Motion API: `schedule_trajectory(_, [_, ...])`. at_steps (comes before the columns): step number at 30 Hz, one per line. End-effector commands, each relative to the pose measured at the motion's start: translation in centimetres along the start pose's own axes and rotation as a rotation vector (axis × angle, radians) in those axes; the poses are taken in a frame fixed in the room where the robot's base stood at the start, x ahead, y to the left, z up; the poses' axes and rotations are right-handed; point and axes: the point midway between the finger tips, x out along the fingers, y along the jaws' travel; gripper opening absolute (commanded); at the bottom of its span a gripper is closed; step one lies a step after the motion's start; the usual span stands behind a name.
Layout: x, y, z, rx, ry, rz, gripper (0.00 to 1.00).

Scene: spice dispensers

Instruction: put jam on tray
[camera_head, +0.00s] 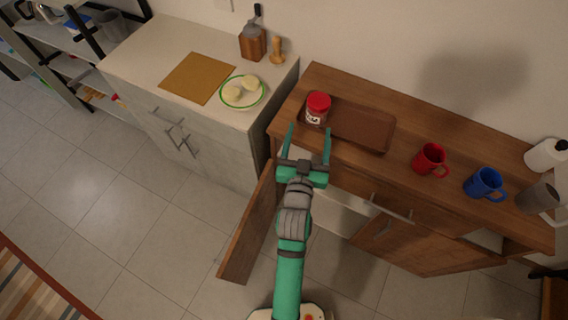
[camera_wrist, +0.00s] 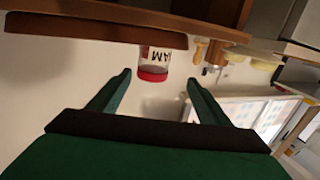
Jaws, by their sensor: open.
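The jam jar (camera_head: 317,108) has a red lid and a white label. It stands upright on the left end of the brown tray (camera_head: 365,130) on the wooden cabinet top. In the wrist view, which is upside down, the jar (camera_wrist: 154,66) shows ahead between the fingers, and the tray (camera_wrist: 90,30) is beside and under it. My gripper (camera_head: 309,130) is open and empty in front of the cabinet. Its fingers point toward the jar, and a gap seems to separate them from it. In the wrist view the fingers (camera_wrist: 158,85) are spread wide.
A red mug (camera_head: 430,159) and a blue mug (camera_head: 484,184) stand right of the tray. The cabinet's doors (camera_head: 248,228) hang open below. A plate (camera_head: 243,92) and cutting board (camera_head: 198,77) lie on the left counter. Bare wood lies between tray and red mug.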

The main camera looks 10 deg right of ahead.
Motion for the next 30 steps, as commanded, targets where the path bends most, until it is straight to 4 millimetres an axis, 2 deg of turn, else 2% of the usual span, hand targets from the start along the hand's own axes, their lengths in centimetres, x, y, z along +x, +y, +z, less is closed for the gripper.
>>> schedule_trajectory(1, [-1.6, -0.6, 1.4, -0.001, -0.019, -0.017, 0.71])
schedule_trajectory(6, [-7.7, -2.3, 4.9, -0.005, -0.057, -0.08, 0.71])
schedule_trajectory(13, [-16.2, -3.6, 7.9, -0.011, -0.107, -0.156, 0.71])
schedule_trajectory(18, [-22.4, -3.9, 8.8, -0.016, -0.144, -0.207, 0.71])
schedule_trajectory(24, [-29.1, -3.4, 8.6, -0.025, -0.182, -0.258, 0.71])
schedule_trajectory(27, [-31.7, -3.0, 8.2, -0.032, -0.197, -0.277, 0.71])
schedule_trajectory(30, [-33.4, -2.6, 7.7, -0.034, -0.207, -0.29, 0.71])
